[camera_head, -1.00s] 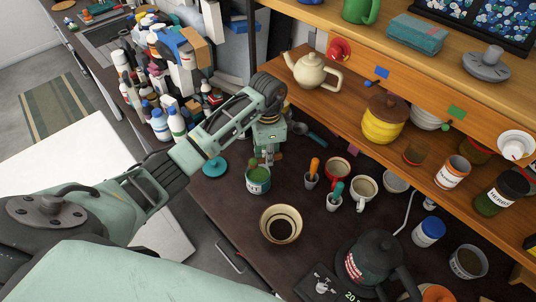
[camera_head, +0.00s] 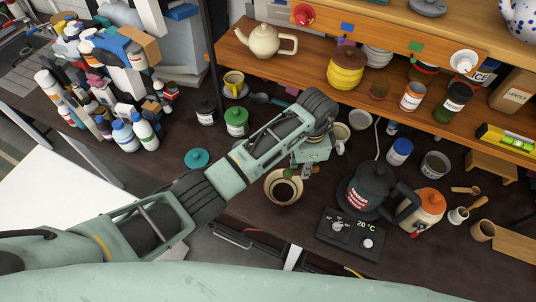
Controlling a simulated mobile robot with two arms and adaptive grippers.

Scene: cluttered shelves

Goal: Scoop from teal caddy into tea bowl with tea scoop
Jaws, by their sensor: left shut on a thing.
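My left gripper (camera_head: 307,171) is shut on the tea scoop (camera_head: 289,173), which shows only as a small green part beside the fingertips. The scoop is over the mouth of the tea bowl (camera_head: 270,186), a cream bowl with a dark inside on the dark counter. I cannot tell whether it touches the bowl or holds anything. The teal caddy is not visible; my left arm covers the counter where it stood. A round teal lid (camera_head: 197,158) lies on the counter left of the arm. My right gripper is not in view.
A black kettle (camera_head: 370,188) stands close right of the bowl, behind a control panel (camera_head: 348,233). A green jar (camera_head: 236,122) and black jar (camera_head: 205,110) stand behind my arm. The loaded wooden shelf (camera_head: 320,78) borders the counter's back. Bottles crowd the left.

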